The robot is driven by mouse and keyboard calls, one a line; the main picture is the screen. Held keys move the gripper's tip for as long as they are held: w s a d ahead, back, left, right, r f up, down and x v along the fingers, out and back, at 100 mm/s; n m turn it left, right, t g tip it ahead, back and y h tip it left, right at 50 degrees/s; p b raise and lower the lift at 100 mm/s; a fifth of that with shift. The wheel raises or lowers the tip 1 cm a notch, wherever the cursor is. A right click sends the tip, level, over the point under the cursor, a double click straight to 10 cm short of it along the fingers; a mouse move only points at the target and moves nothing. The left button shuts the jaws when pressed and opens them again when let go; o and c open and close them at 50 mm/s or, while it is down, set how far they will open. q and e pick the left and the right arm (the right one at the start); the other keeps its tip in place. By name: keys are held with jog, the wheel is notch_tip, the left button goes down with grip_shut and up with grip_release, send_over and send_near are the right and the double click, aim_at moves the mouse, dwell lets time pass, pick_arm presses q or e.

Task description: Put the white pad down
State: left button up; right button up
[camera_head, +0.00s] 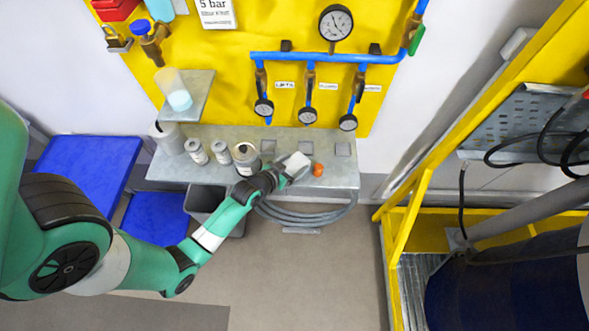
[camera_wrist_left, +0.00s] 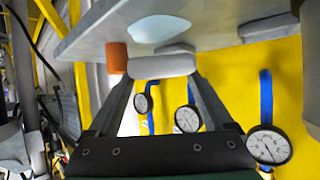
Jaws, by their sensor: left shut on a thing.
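The white pad (camera_head: 297,161) is in my left gripper (camera_head: 284,174), over the right part of the grey metal shelf (camera_head: 342,178). In the left wrist view the white pad (camera_wrist_left: 162,66) lies across the tips of both fingers, which are shut on it. The shelf surface (camera_wrist_left: 95,38) fills the top of that view, close to the pad. I cannot tell whether the pad touches the shelf. My right gripper is in neither view.
An orange piece (camera_head: 318,169) sits on the shelf just right of the pad. Several grey cans (camera_head: 196,151) stand to the left. Small grey square plates (camera_head: 306,147) lie along the back. Gauges (camera_head: 308,115) hang above on the yellow panel; a coiled hose (camera_head: 305,216) hangs below.

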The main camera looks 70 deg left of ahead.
aim_at(295, 168)
pick_arm(q)
jog(key=shift+w+a+f+b, duration=0.15)
jog(key=shift+f+b, duration=0.6)
jog(key=shift+f, duration=1)
jog(key=shift+f, duration=0.1)
jog(key=o, duration=1.1)
jog(key=shift+r, duration=0.2)
jog(key=shift+s+r, duration=0.2)
jog(key=shift+s, duration=0.05)
jog(key=p+v, duration=0.3)
jog(key=v, duration=0.8)
jog(key=shift+s+d, duration=0.1)
jog(key=shift+d, duration=0.2)
